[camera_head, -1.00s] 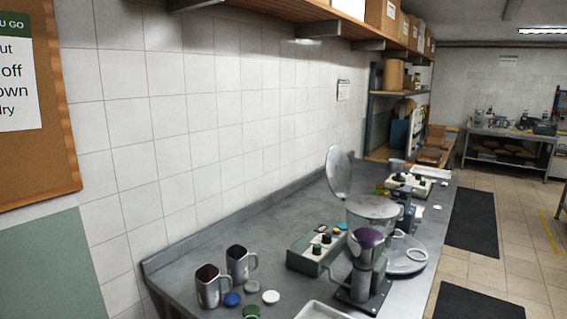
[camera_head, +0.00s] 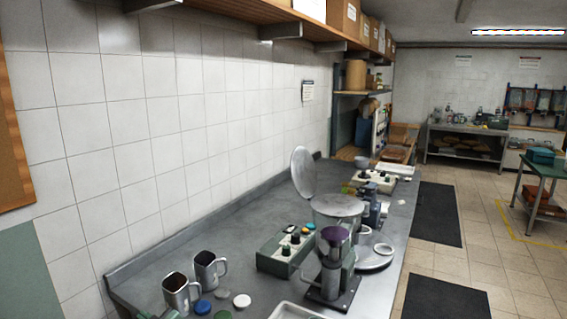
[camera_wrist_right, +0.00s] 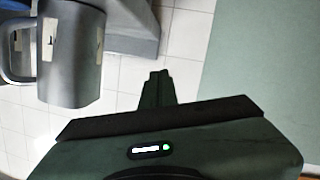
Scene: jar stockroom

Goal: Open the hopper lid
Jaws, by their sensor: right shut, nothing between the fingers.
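A wide round grey metal vessel (camera_head: 338,206), which looks like the hopper, stands on the counter in the head view. A round metal disc (camera_head: 303,171), which looks like its lid, stands tilted up at the vessel's left back edge. I cannot tell from here how the two join. In the right wrist view my right gripper (camera_wrist_right: 157,82) is shut and empty, with pale wall tiles beyond it. It is apart from the vessel and the disc, which that view does not show. My left gripper is not in view.
A machine with a dark purple top (camera_head: 335,237) stands in front of the vessel. A green control box (camera_head: 286,252) is left of it. Two metal mugs, one of them nearer (camera_head: 178,292), and several jar lids crowd the near counter. The counter (camera_head: 228,232) along the wall is bare.

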